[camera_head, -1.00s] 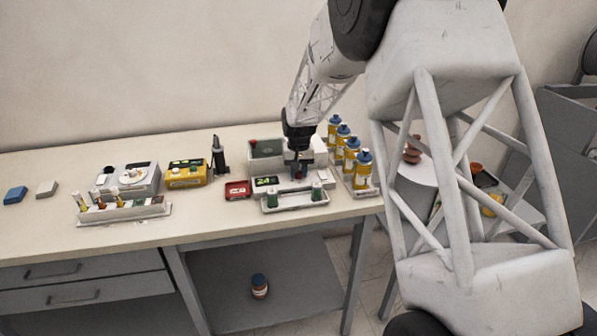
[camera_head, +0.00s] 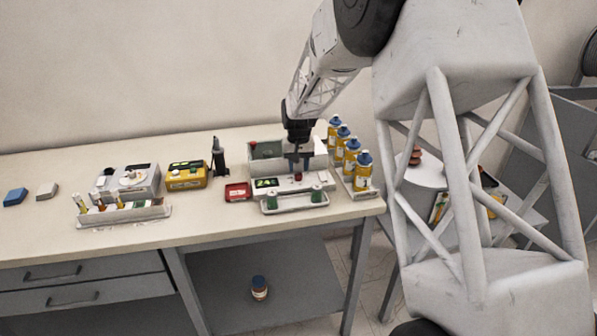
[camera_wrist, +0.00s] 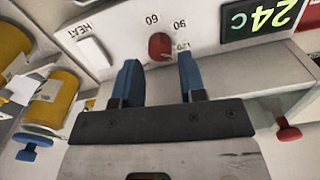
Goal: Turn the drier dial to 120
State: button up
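The drier (camera_head: 318,184) is a pale box near the right end of the bench, with a green 24 C display (camera_wrist: 262,18) on its panel. Its red dial (camera_wrist: 160,46) sits beside the display among the marks 60, 90 and 120; the dial also shows in the head view (camera_head: 298,177). I cannot read its exact setting. My gripper (camera_wrist: 158,72) is open, its two blue fingers apart. The dial shows beyond the gap between the fingertips, and nothing is held. In the head view my gripper (camera_head: 299,166) is just above and behind the dial.
A white HEAT switch (camera_wrist: 92,45) is on the same panel. Several yellow bottles with blue caps (camera_head: 362,172) stand close on the right. A white rack with green items (camera_head: 295,203) lies in front of the drier. A red tray (camera_head: 237,191) is to the left.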

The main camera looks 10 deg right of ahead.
aim_at(299, 174)
jog(key=shift+r, duration=2.35)
jog(key=shift+s, duration=0.1)
jog(key=shift+s+r, duration=0.2)
jog(key=shift+r, duration=0.1)
jog(key=s+r+t, duration=0.1)
jog(key=s+r, duration=0.3)
jog(key=s, duration=0.8)
jog(key=s+a+r, duration=0.1)
jog(key=s+r, duration=0.3)
jog(key=s, duration=0.8)
jog(key=s+r+t, duration=0.1)
jog(key=s+r, duration=0.3)
jog(key=s, duration=0.8)
jog(key=s+f+n, duration=0.1)
jog(key=s+f, duration=0.1)
jog(key=s, duration=1.1)
jog(key=shift+a+f+t, duration=0.15)
jog(key=shift+f+t, duration=0.1)
jog(key=shift+t, duration=0.05)
